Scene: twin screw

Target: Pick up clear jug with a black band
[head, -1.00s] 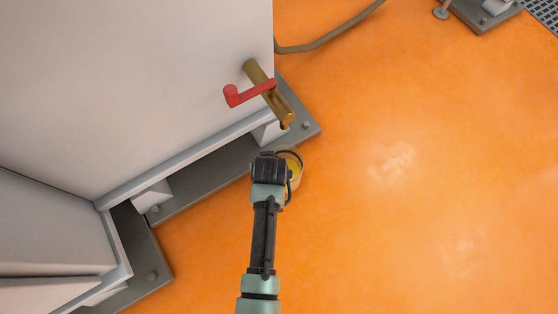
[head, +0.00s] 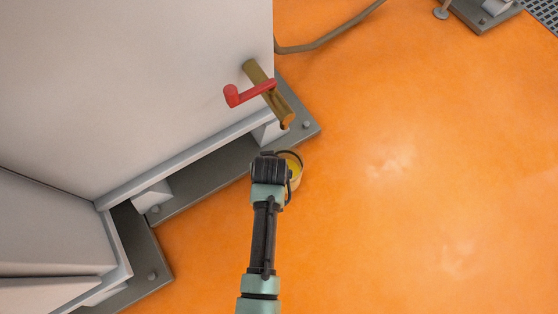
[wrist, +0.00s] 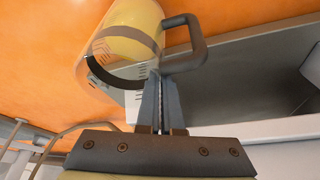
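The clear jug (wrist: 126,45) holds something yellow and has a black band and a dark grey handle. It fills the upper left of the wrist view, tilted in the picture. In the head view the jug (head: 295,168) shows partly behind my gripper, over the orange floor beside the grey plinth. My gripper (wrist: 160,80) has its fingers close together at the lower end of the jug's handle (wrist: 194,40) and looks shut on it. The fingertips partly overlap the handle, and the exact contact is hidden. In the head view my wrist hides the fingers.
A large white machine (head: 140,80) on a grey plinth (head: 215,178) stands at the left, close to the jug. A brass spout (head: 268,92) with a red lever (head: 240,94) juts out above the jug. The orange floor (head: 430,200) to the right is open.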

